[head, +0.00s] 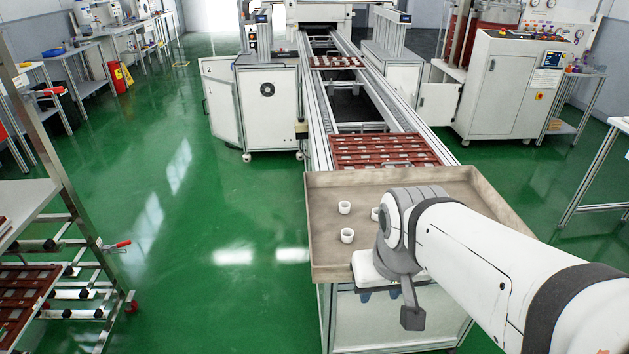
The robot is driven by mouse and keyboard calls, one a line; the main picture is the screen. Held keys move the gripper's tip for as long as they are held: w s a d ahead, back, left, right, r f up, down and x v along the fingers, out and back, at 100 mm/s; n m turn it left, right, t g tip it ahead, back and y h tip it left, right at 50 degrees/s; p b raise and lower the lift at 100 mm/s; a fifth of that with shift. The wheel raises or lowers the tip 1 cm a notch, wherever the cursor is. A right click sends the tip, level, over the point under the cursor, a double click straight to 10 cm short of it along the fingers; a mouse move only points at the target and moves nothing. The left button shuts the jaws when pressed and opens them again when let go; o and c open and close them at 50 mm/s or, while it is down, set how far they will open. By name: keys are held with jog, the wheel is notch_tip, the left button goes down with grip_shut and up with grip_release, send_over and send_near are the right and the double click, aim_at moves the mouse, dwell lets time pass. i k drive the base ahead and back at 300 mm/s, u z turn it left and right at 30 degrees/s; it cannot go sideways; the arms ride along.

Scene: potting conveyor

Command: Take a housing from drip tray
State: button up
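The drip tray (327,254) is a shallow tan tray with a raised rim at the near end of the conveyor. Two small white cup-shaped housings stand upright in its left part, one farther back (345,207) and one nearer (347,236). A third white housing (375,214) is partly hidden behind my wrist. My gripper (380,294) is at the tray's front edge, nearer to me than these housings and apart from them. Its fingers show only as small dark-blue tips below its white body, so their opening is unclear. My arm hides the tray's right front.
Red-brown pallets (385,150) lie on the conveyor just behind the tray, with another (336,62) farther back. A rack (70,200) with red-brown trays stands at the left. White machine cabinets flank the conveyor. Green floor left of the tray is clear.

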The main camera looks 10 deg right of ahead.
aim_at(344, 206)
jog(key=z, duration=0.15)
jog(key=i, duration=0.9)
jog(key=u, duration=0.05)
